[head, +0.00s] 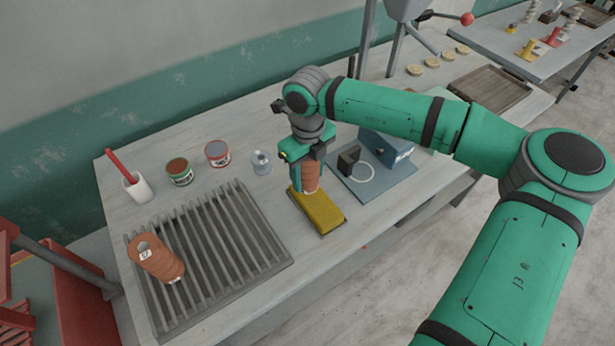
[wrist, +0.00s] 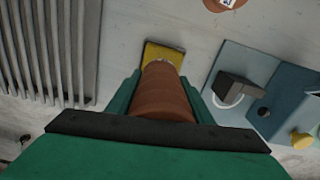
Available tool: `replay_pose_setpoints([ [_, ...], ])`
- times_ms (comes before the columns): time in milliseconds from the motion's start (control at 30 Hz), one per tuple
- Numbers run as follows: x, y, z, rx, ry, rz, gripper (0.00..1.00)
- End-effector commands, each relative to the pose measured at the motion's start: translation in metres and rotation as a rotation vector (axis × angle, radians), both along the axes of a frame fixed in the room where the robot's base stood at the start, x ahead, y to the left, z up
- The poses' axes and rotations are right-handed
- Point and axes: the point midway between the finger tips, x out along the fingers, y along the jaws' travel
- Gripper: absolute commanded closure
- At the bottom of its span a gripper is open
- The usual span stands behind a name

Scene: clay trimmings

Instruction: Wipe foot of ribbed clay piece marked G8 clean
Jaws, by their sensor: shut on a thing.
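My gripper (head: 305,165) is shut on a ribbed brown clay piece (head: 311,180) and holds it upright over a yellow sponge (head: 318,210). The held piece also shows between the fingers in the wrist view (wrist: 163,92), with the sponge (wrist: 163,52) beyond its far end. The foot of the piece is at or just above the sponge; I cannot tell whether they touch. The mark on the held piece is not readable. A second ribbed brown piece (head: 157,262) with a small white label lies tilted on the slatted rack; its label is too small to read.
The grey slatted rack (head: 245,222) fills the table's left part. Two tins (head: 180,170) (head: 217,152), a glass bottle (head: 261,162) and a white cup (head: 138,187) with a red tool stand behind it. A blue board (head: 365,185) with a dark block (head: 348,160) lies right of the sponge.

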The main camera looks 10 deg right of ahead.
Motion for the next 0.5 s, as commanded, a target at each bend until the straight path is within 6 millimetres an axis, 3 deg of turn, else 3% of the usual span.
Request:
replay_pose_setpoints([
  [500,0.000,0.000,0.030,0.000,-0.001,0.000,0.94],
])
